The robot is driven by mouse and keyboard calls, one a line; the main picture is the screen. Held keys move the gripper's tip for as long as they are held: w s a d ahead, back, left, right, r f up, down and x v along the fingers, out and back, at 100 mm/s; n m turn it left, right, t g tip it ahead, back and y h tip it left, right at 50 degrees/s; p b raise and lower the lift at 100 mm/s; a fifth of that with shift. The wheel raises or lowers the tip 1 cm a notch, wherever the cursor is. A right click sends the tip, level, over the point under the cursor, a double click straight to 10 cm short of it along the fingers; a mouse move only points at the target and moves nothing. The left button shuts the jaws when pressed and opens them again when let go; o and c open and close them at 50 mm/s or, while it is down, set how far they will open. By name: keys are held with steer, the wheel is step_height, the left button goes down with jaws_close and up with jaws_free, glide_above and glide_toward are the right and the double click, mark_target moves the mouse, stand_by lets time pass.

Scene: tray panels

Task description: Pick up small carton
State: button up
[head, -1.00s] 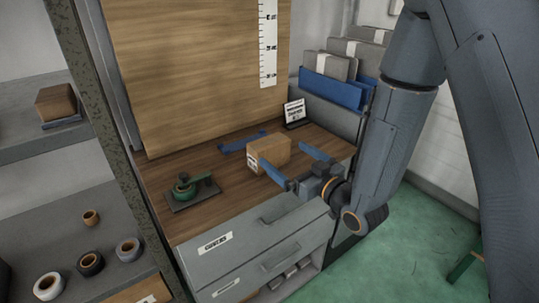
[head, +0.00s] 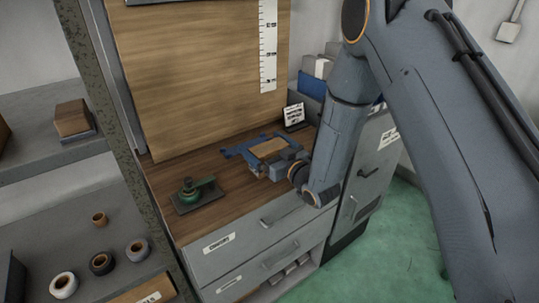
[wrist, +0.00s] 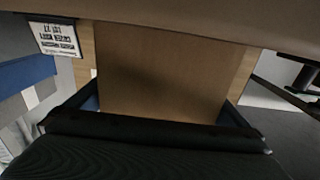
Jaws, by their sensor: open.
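The small carton (head: 267,148) is a brown cardboard box on the wooden worktop, near the back panel. My gripper (head: 265,151) is open and is at the carton, its blue fingers on either side of it. In the wrist view the carton (wrist: 165,75) fills the middle between the fingers, which show partly at its left and right. Whether the fingers touch its sides I cannot tell. Its near side is mostly hidden by my gripper.
A green tool on a dark plate (head: 192,200) stands at the front left. A small sign (head: 293,115) and a blue file holder (head: 312,85) stand behind right.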

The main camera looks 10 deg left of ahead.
steer(key=shift+w+a, duration=0.2)
steer(key=shift+a, duration=0.1)
steer(key=shift+f, duration=0.1)
steer(key=shift+c, duration=0.3)
steer(key=c, duration=0.8)
steer(key=shift+c, duration=0.2)
